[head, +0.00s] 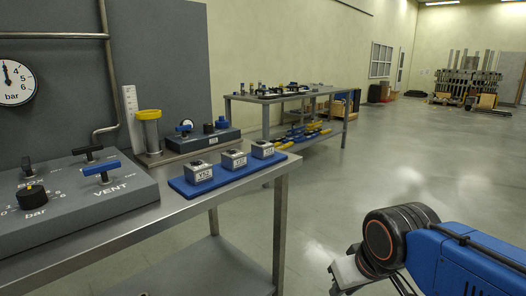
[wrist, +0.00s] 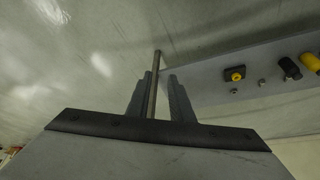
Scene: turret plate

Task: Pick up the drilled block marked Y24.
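Three grey blocks with white labels stand in a row on a blue tray (head: 218,188) on the near bench. The nearest block (head: 199,173) has a label that looks like Y52 or V52. The labels on the middle block (head: 234,159) and the far block (head: 262,149) are too small to read surely, so I cannot tell which is Y24. My gripper (head: 340,276) is low at the right, off the bench and well apart from the blocks. In the wrist view my gripper (wrist: 160,80) has its two fingers apart, with a thin bar showing in the gap behind them; no block shows there.
On the near bench (head: 228,193) stand a grey valve panel (head: 75,198), a yellow-topped cylinder (head: 148,133) and a small knobbed box (head: 203,139). A second bench (head: 300,97) with tools stands behind. Open floor lies right of the benches.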

